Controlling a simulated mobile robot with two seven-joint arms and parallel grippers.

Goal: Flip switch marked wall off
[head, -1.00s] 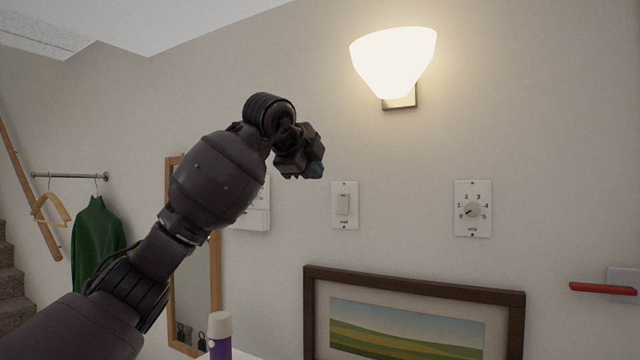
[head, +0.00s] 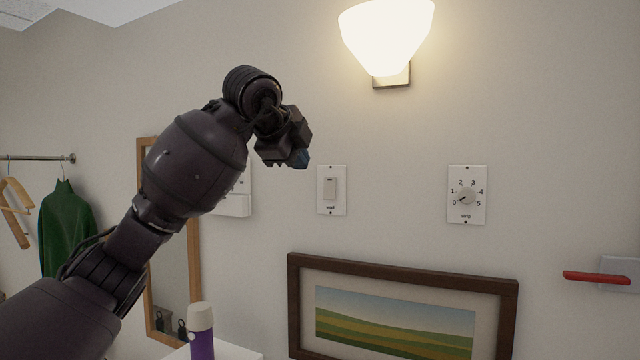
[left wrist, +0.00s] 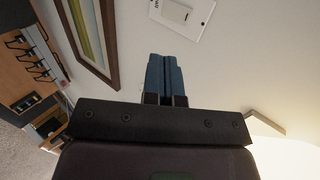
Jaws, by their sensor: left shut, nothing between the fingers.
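The switch marked wall (head: 330,189) is a white rocker on a white plate, on the wall in the middle of the head view. Its plate also shows at the top of the left wrist view (left wrist: 184,14), partly cut off. My left gripper (head: 301,159) is just up and left of the switch plate in the head view, apart from it. Its blue fingertips (left wrist: 167,75) are together and empty in the left wrist view, pointing toward the plate. The wall lamp (head: 388,38) above is lit. My right gripper is not in view.
A dial plate (head: 466,195) is right of the switch. A framed landscape picture (head: 502,318) hangs below. A red lever (head: 596,278) is at far right. Another white panel (head: 236,203) is partly behind my left arm. A purple bottle (head: 201,345) stands at the bottom.

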